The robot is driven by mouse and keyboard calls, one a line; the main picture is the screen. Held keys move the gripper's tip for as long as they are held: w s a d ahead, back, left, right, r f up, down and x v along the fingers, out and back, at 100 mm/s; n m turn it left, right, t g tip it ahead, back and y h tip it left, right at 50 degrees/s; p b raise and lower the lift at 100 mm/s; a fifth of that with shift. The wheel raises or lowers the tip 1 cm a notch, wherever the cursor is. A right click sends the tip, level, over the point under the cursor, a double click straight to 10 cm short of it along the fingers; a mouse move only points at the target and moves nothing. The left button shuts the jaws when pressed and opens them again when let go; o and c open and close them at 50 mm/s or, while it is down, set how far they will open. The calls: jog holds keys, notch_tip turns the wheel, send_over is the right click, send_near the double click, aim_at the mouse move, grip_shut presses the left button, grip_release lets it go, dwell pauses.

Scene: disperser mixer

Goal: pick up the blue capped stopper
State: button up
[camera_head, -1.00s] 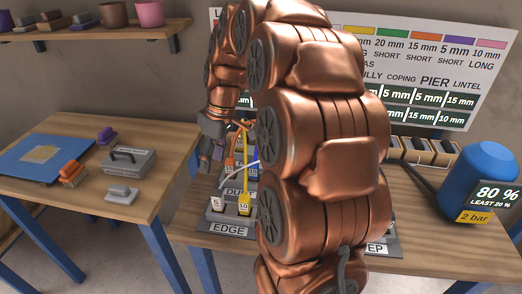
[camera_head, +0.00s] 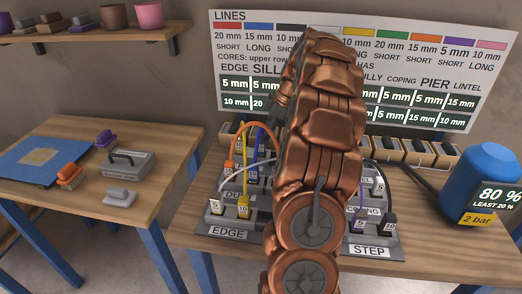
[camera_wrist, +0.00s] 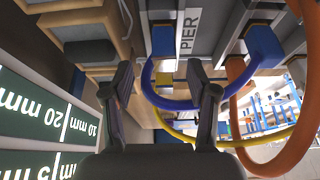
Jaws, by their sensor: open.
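My gripper (camera_wrist: 162,100) is open in the wrist view, with two dark fingers apart and nothing clearly held between them. Blue plug-like parts (camera_wrist: 163,42) show beyond the fingers near the PIER label, and a blue cable loops past the fingertips. I cannot tell which blue part, if any, is the blue capped stopper. In the head view a blue cable (camera_head: 262,138) and other plugs stand on the left of the board (camera_head: 233,231). My arm hides the middle of the board and the gripper there.
Orange (camera_wrist: 237,75) and yellow cables loop close to my right finger. Wooden blocks (camera_head: 415,152) line the bench's back, before a lettered panel (camera_head: 470,60). A blue tank (camera_head: 487,175) stands at the right. The left table holds a grey case (camera_head: 127,163) and small blocks.

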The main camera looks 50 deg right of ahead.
aim_at(261, 145)
jog(key=shift+s+p+x, duration=0.1)
jog(key=shift+p+x, duration=0.4)
jog(key=shift+x, duration=0.95)
jog(key=shift+s+p+x, duration=0.15)
jog(key=shift+p+x, duration=0.3)
jog(key=shift+x, duration=1)
jog(key=shift+a, duration=0.1)
jog(key=shift+c, duration=0.2)
grip_shut()
